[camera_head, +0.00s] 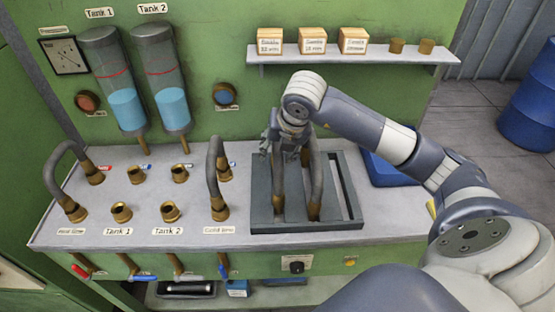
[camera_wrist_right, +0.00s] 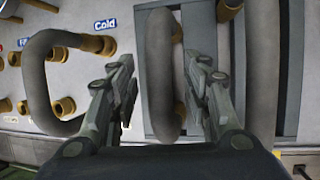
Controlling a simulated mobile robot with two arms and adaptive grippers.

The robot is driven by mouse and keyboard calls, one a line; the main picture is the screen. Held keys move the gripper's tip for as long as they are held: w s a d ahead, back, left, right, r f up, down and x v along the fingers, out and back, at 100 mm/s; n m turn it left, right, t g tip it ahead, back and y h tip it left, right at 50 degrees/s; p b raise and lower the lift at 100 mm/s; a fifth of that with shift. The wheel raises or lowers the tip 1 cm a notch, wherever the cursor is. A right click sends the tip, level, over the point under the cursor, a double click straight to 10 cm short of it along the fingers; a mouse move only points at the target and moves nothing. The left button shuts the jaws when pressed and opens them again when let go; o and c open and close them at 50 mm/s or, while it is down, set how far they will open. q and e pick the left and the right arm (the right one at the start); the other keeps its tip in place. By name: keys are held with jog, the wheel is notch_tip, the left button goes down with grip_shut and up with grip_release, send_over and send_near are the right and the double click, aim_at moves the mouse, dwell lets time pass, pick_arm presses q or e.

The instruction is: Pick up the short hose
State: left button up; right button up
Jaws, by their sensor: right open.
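Two grey hoses with brass ends stand in a dark slotted rack (camera_head: 352,222) on the bench. The left one (camera_head: 278,182) shows in the right wrist view (camera_wrist_right: 158,75) between my fingers and looks like the shorter. The other hose (camera_head: 317,178) is just right of it, and in the wrist view (camera_wrist_right: 262,70) it lies outside my right finger. My right gripper (camera_head: 285,148) is over the rack from above, its fingers (camera_wrist_right: 160,82) open on either side of the left hose, with gaps visible. It partly hides the hose tops in the head view. My left gripper is not in view.
Left of the rack, a curved hose (camera_head: 212,170) joins two brass ports at the cold line. Another (camera_head: 52,170) is at the far left. Several open brass ports lie between. A shelf (camera_head: 400,57) with boxes is behind. A blue bin (camera_head: 385,172) is right of the rack.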

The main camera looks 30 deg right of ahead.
grip_shut()
dwell(0.4)
